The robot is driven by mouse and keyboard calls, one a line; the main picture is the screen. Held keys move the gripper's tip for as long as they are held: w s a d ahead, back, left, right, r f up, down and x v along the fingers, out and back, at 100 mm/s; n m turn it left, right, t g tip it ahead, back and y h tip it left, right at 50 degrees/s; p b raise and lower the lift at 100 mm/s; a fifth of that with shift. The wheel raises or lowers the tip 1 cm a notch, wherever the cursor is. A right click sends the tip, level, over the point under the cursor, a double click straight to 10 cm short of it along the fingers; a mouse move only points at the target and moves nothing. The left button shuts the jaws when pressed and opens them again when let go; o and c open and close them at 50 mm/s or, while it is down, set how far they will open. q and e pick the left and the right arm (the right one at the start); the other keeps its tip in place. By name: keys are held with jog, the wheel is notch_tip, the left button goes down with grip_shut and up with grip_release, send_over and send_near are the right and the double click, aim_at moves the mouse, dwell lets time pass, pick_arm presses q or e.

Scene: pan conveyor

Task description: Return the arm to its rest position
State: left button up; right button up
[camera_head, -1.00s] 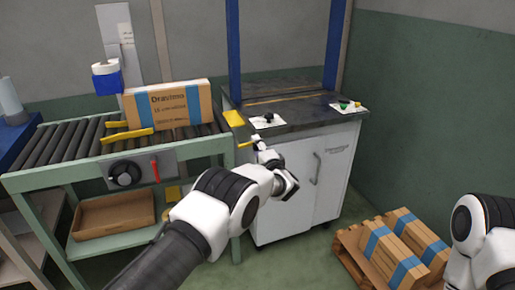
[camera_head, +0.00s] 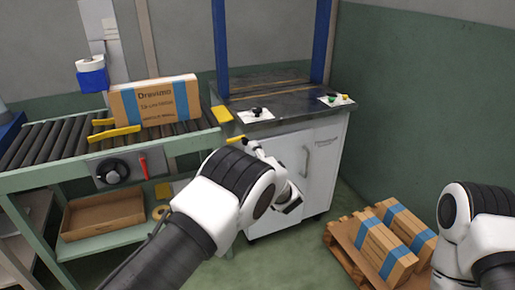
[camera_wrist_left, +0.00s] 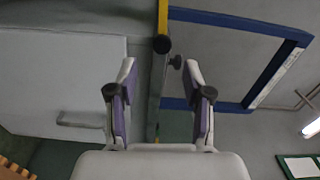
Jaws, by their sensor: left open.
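My left arm comes in from the bottom left of the head view. Its small left gripper (camera_head: 250,145) is in front of the white cabinet (camera_head: 318,165), below the worktop's left front corner, and partly hidden by my wrist. In the left wrist view, the left gripper (camera_wrist_left: 160,67) has its two purple-padded fingers well apart. Nothing is between them, and the cabinet front (camera_wrist_left: 60,85) shows beyond. My right arm shows at the right edge of the head view, with its gripper out of sight.
A roller conveyor (camera_head: 50,140) on the left carries a carton (camera_head: 155,102) with blue bands. The dark worktop (camera_head: 290,105) has blue posts. A wooden pallet (camera_head: 345,240) with blue-banded cartons (camera_head: 385,255) is on the floor, lower right. The floor between is clear.

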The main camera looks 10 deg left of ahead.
pick_arm(q)
jog(key=s+a+f+m+g+h, duration=0.1)
jog(key=s+a+f+g, duration=0.1)
jog(key=s+a+f, duration=0.7)
jog(key=s+a+f+m+g+h, duration=0.15)
jog(key=s+a+f, duration=0.25)
jog(key=a+f, duration=0.45)
jog(key=s+f+n+g+h, duration=0.2)
jog(key=s+f+g, duration=0.2)
jog(key=s+f, duration=0.7)
jog(key=s+d+n+g+h, duration=0.2)
jog(key=s+d+n+g, duration=0.1)
jog(key=s, duration=0.7)
jog(key=s+d+n+g+h, duration=0.2)
jog(key=s+n, duration=0.1)
jog(key=s, duration=0.6)
jog(key=s+d+n+g+h, duration=0.2)
jog(key=s+d+n+g, duration=0.15)
jog(key=s, duration=0.65)
notch_tip(320, 180, up, 20)
jog(key=n+t+p, duration=0.1)
jog(key=p, duration=1.8)
jog(key=shift+a+f+n, duration=0.2)
jog(key=shift+a+n, duration=0.2)
jog(key=shift+a, duration=0.05)
